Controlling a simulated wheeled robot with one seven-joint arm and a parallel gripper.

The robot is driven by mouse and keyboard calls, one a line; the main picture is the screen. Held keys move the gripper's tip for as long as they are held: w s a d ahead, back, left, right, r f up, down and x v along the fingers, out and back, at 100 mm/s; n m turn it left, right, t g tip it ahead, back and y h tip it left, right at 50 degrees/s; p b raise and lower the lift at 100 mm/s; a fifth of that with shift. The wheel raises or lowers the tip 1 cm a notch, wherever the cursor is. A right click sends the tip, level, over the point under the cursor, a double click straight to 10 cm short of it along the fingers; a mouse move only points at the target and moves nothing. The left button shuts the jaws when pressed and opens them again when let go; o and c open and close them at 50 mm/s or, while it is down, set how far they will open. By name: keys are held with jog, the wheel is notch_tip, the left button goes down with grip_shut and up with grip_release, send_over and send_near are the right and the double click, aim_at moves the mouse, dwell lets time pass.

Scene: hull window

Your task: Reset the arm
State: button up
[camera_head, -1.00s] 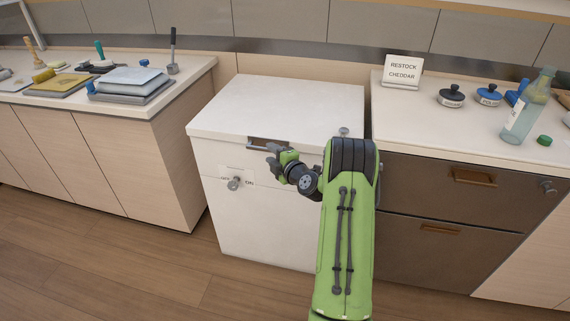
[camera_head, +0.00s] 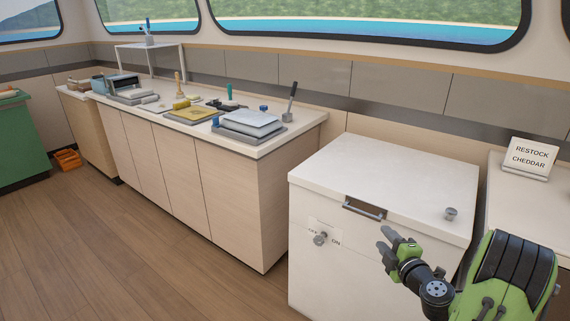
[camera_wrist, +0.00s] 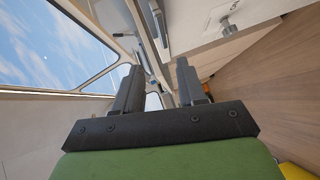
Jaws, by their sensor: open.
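My gripper (camera_head: 388,242) is at the end of my green and black arm (camera_head: 505,275), at the lower right of the head view. It is in front of the white chest unit (camera_head: 380,180), below and right of its lid handle (camera_head: 364,209). In the wrist view my gripper (camera_wrist: 158,88) shows two dark fingers spread apart, with nothing between them. I cannot tell whether it touches the unit's front.
A knob (camera_head: 320,239) marked ON sits on the unit's front. A counter (camera_head: 255,155) with trays and tools stands left, and a "RESTOCK CHEDDAR" sign (camera_head: 531,157) stands right.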

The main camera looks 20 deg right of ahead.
jog(key=w+a+r+n+g+y, duration=0.15)
jog(key=a+r+y, duration=0.3)
jog(key=a, duration=0.75)
jog(key=s+a+r+m+g+y, duration=0.1)
jog(key=s+a+m+g, duration=0.2)
jog(key=a, duration=0.4)
jog(key=s+a+r+m+g, duration=0.1)
jog(key=s+a+r+g, duration=0.2)
jog(key=a, duration=0.4)
jog(key=s+a+r+m+g+h, duration=0.1)
jog(key=s+a+m+g+h, duration=0.15)
jog(key=s+m, duration=1.4)
jog(key=s+r+n+p, duration=0.2)
jog(key=r+p, duration=0.7)
jog(key=s+d+r+n+h+p, duration=0.1)
jog(key=s+r+n+p, duration=0.1)
jog(key=r+p, duration=0.7)
jog(key=shift+s+d, duration=0.15)
jog(key=shift+s, duration=0.15)
